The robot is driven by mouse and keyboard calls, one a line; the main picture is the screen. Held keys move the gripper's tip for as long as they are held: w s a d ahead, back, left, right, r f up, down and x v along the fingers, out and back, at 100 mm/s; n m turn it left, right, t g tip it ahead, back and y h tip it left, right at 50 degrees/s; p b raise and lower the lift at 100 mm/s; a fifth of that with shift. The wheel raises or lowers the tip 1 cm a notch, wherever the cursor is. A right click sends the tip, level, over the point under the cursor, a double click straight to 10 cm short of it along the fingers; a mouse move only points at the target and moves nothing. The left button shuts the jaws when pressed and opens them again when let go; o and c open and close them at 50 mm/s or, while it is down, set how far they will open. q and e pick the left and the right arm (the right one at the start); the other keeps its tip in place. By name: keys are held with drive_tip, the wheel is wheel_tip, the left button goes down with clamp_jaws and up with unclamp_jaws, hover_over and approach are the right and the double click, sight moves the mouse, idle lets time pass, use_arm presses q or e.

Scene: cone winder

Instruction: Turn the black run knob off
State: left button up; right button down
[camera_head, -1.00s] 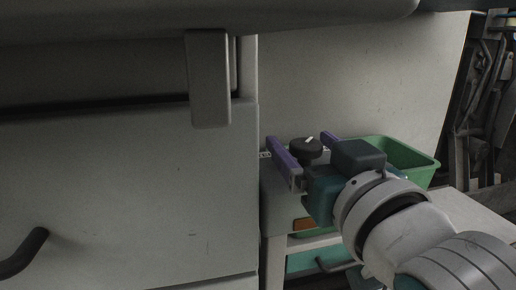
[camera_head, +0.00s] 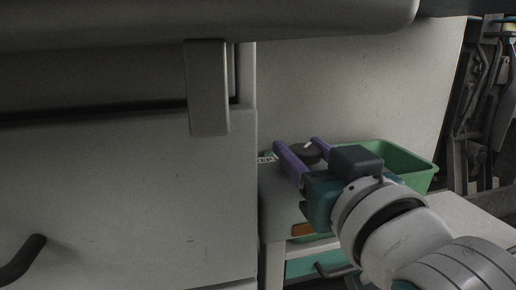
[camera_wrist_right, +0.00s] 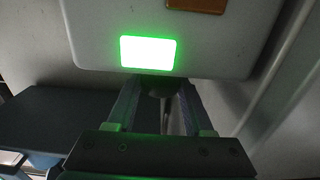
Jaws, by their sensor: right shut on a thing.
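The black run knob (camera_head: 305,152) sits on a grey box beside the machine, with a small white mark on its top. My right gripper (camera_head: 299,145) has its two purple fingers on either side of the knob and is shut on it. In the right wrist view the fingers (camera_wrist_right: 157,98) reach up to the dark knob (camera_wrist_right: 158,84), which is in shadow and partly hidden, below a lit green panel (camera_wrist_right: 147,53). How far the knob is turned cannot be told. My left gripper is not in view.
A green bin (camera_head: 408,166) stands just behind and right of my right gripper. A large grey machine panel (camera_head: 120,200) with a dark handle (camera_head: 22,258) fills the left. A pale tabletop (camera_head: 462,222) lies at the right. An orange-brown piece shows on the box (camera_wrist_right: 197,4).

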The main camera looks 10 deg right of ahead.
drive_tip(key=shift+d+r+n+y+p, duration=0.1)
drive_tip(key=shift+r+n+y+p, duration=0.15)
drive_tip(key=shift+n+y+p, duration=1)
drive_tip(key=shift+f+n+g+y+p, duration=0.1)
drive_tip(key=shift+n+g+y+p, duration=0.35)
drive_tip(key=shift+y+p, duration=0.65)
drive_tip(key=shift+n+g+y, duration=0.25)
drive_tip(key=shift+n+y, duration=0.15)
drive_tip(key=shift+y, duration=0.45)
drive_tip(key=n+y, duration=0.1)
drive_tip(key=n+g+y+b, duration=0.1)
drive_tip(key=y, duration=0.1)
drive_tip(key=shift+f+g, duration=0.25)
drive_tip(key=shift+g, duration=0.05)
drive_tip(key=shift+n+g+y+b, duration=0.7)
drive_tip(key=shift+n+g+y, duration=0.35)
drive_tip(key=shift+y, duration=0.25)
drive_tip(key=shift+r+n+g+y, duration=0.15)
drive_tip(key=shift+n+g+y, duration=0.15)
drive_tip(key=shift+n+g, duration=0.05)
